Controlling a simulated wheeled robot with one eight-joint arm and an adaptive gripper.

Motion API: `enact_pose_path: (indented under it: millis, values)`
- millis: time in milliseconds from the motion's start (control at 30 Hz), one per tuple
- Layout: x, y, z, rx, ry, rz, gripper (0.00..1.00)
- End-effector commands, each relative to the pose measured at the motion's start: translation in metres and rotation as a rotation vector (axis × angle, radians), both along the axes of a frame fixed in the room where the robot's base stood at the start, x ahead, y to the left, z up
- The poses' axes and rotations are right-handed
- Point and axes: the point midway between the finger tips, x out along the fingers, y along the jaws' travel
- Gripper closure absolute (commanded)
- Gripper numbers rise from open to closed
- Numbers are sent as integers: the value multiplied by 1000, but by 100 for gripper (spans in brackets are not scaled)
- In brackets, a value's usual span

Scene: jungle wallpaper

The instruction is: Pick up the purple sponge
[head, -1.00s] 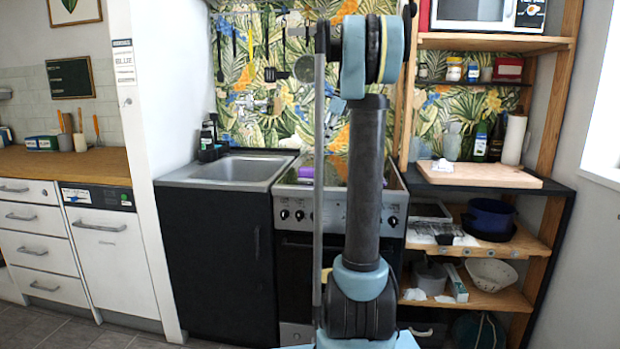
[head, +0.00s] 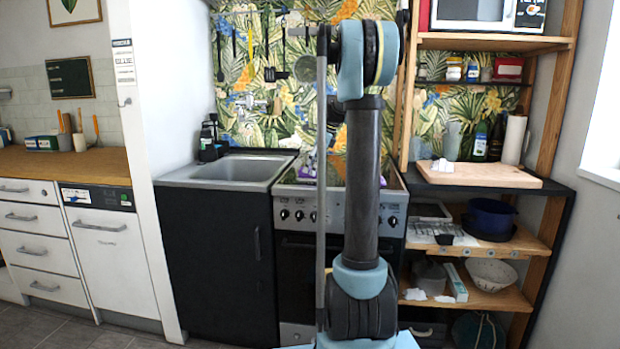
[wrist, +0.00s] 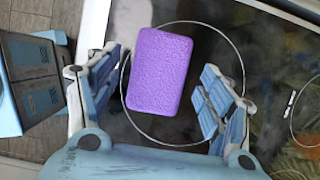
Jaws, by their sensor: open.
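The purple sponge (wrist: 160,70) is a rounded rectangular block lying flat on the dark glass cooktop (wrist: 195,38), over a thin burner ring. My gripper (wrist: 162,82) is open, with one blue finger pad on each side of the sponge in the wrist view. I cannot tell how far above the cooktop the fingertips are. In the head view, only a bit of purple shows on the stove, and my arm and gripper mostly hide the sponge.
The sink (head: 232,170) is left of the stove (head: 296,208). A wooden shelf unit (head: 545,235) stands to the right, with a cutting board (head: 480,175) on its worktop. The patterned wall (head: 300,110) with hanging utensils is behind the stove.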

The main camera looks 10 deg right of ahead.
Motion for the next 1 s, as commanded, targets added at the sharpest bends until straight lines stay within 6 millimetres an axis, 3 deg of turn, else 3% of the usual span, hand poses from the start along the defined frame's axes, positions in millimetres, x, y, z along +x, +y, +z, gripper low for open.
enact_pose_path:
  millis: [167,433,467,633,1000]
  values:
    - [2,7,-17,0,1,1,27]
    - [2,8,-19,0,0,0,27]
    - [2,8,-19,0,0,0,29]
    - [2,8,-19,0,0,0,67]
    - [2,8,-18,0,0,0,67]
